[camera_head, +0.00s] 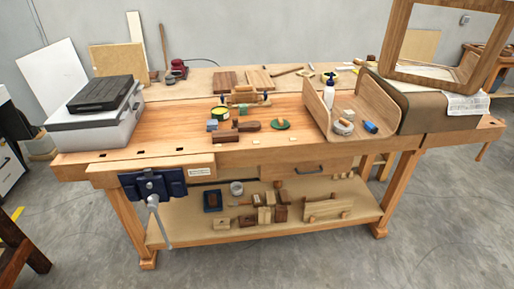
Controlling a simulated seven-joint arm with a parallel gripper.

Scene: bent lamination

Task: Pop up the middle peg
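The wooden workbench (170,119) stands in the middle of the view. Three small dark spots lie in a row near the front left edge of its top: a left one (98,156), a middle one (127,153) and a right one (180,149). They look flush with the top, but they are too small to tell whether they are pegs or holes. My gripper is not in view.
A grey case (95,128) with a black box (101,93) stands at the left. A blue vise (153,184) hangs at the front. Tools, including a wooden plane (222,136), lie mid-bench. A curved wooden form (372,101) stands right. The left-centre top is clear.

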